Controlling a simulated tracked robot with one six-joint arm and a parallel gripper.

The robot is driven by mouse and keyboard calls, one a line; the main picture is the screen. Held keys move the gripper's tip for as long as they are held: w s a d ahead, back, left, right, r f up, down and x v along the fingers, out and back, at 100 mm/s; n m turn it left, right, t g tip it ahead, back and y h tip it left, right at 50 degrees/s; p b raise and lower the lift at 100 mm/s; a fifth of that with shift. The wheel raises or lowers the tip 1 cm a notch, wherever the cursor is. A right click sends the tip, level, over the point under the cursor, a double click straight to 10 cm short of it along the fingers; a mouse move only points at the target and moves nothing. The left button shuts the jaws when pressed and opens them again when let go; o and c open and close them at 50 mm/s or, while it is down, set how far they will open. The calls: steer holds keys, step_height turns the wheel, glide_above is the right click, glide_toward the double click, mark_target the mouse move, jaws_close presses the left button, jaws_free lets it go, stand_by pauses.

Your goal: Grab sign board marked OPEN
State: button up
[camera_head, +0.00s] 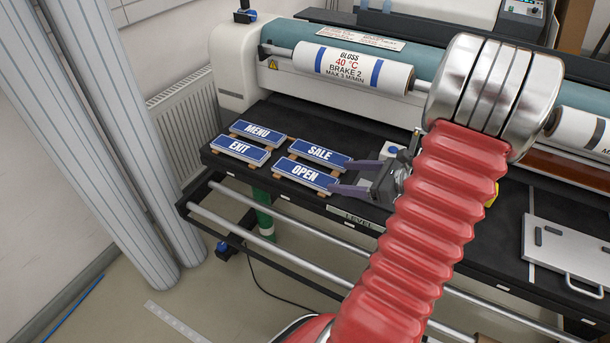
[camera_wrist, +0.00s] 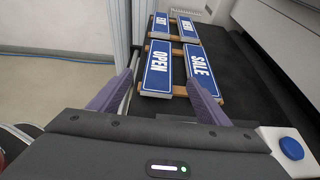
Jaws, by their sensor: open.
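The blue sign board marked OPEN (camera_head: 305,174) lies on wooden strips on the black table, at the near right of a group of signs. In the wrist view the OPEN board (camera_wrist: 158,70) lies ahead, between the lines of my two fingers. My gripper (camera_head: 345,177) is open at the right end of the OPEN and SALE boards. In the wrist view my gripper (camera_wrist: 165,90) has its purple fingers spread, the left one beside the OPEN board and the right one near the SALE board's end. Nothing is visibly held. I cannot tell whether a finger touches a board.
The SALE board (camera_head: 320,154) lies just behind OPEN; the EXIT board (camera_head: 241,150) and MENU board (camera_head: 257,132) lie to the left. A laminator roller (camera_head: 350,68) spans the back. A blue button (camera_wrist: 291,148) is right of my gripper.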

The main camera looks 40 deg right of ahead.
glide_toward(306, 173)
steer(key=shift+x, duration=1.3)
steer(key=shift+x, duration=2.6)
steer(key=shift+c, duration=0.6)
steer(key=c, duration=1.1)
